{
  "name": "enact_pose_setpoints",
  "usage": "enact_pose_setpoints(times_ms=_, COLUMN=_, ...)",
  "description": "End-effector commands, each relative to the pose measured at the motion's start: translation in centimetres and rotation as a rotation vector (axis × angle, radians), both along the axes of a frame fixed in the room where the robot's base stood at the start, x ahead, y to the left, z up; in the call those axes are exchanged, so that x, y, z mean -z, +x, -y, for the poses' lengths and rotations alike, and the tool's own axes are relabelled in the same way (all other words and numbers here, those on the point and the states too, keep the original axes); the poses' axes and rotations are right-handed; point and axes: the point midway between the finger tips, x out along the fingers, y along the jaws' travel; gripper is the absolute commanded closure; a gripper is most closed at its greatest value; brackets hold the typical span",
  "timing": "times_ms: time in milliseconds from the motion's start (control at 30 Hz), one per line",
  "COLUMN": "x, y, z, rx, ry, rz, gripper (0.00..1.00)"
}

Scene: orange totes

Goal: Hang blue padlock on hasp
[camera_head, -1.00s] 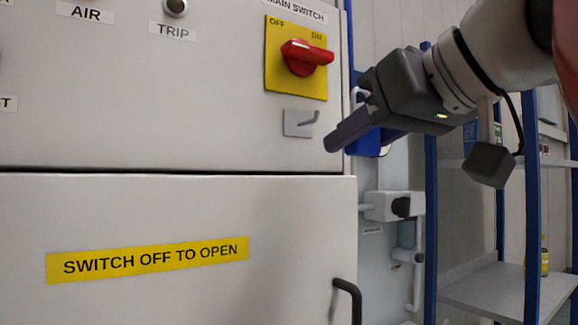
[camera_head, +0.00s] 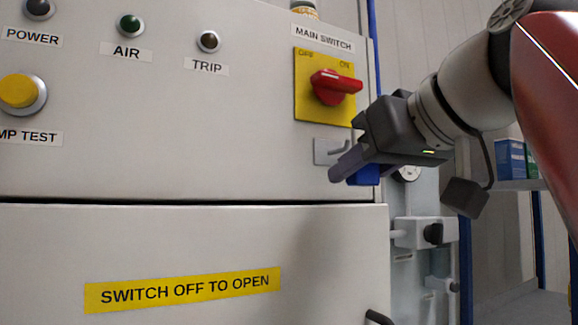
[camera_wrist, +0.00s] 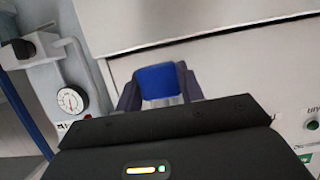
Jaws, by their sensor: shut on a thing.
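The blue padlock (camera_head: 366,174) is held in my gripper (camera_head: 345,172), at the right edge of the cabinet front in the head view. The fingers hide part of it. In the wrist view the blue padlock body (camera_wrist: 158,80) sits between the two dark fingers of my gripper (camera_wrist: 160,90). The shackle cannot be made out clearly. The hasp (camera_head: 324,152) is a small grey plate with a bent metal hook below the red switch. My fingertips appear just below and right of it, partly overlapping it. I cannot tell whether the padlock touches the hook.
The red main switch knob (camera_head: 335,87) on its yellow plate juts out just above my gripper. The cabinet front (camera_head: 180,150) carries lamps and a yellow button (camera_head: 20,92). A grey fitting (camera_head: 425,233) and blue-framed shelves (camera_head: 538,185) stand at right.

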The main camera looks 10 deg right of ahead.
Motion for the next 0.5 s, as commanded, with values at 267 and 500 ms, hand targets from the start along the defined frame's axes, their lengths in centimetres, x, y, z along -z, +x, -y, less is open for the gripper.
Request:
enact_pose_setpoints(times_ms=267, x=0.2, y=1.6, z=-0.5, rx=0.000, ry=0.000, rz=0.000, gripper=0.82)
enact_pose_setpoints(times_ms=500, x=0.5, y=2.9, z=-0.9, rx=-0.001, ry=0.001, rz=0.001, gripper=0.82)
